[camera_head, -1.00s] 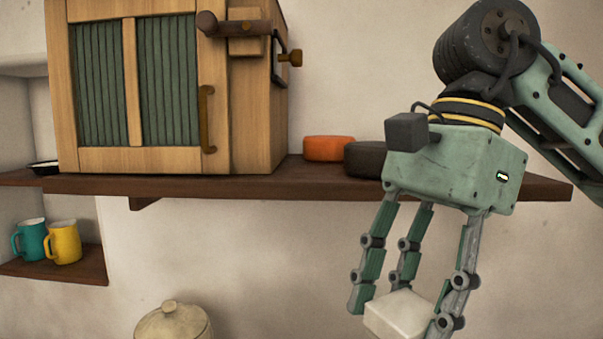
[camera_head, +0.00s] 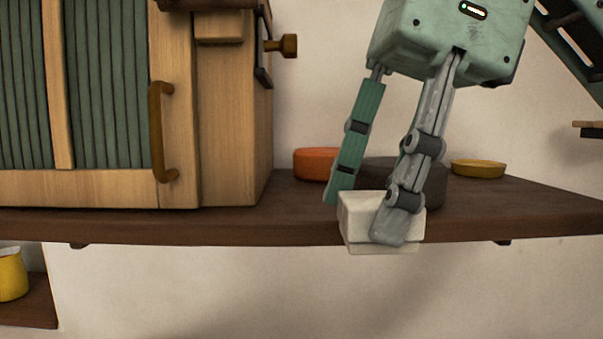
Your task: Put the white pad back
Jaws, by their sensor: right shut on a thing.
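The white pad (camera_head: 357,226) is a small pale block in the camera_head view, right of centre. My right gripper (camera_head: 365,215) comes down from above and is shut on it, with fingers on its left and right sides. The pad shows in front of the front edge of the dark wooden shelf (camera_head: 480,215) and overlaps it in the picture. I cannot tell whether it touches the shelf. My left gripper is not in view.
An orange round pad (camera_head: 314,164) and a dark round pad (camera_head: 431,185), partly hidden by my gripper, lie on the shelf. A yellow dish (camera_head: 478,168) lies to their right. A wooden cabinet (camera_head: 229,110) stands at left. A yellow mug (camera_head: 12,275) sits lower left.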

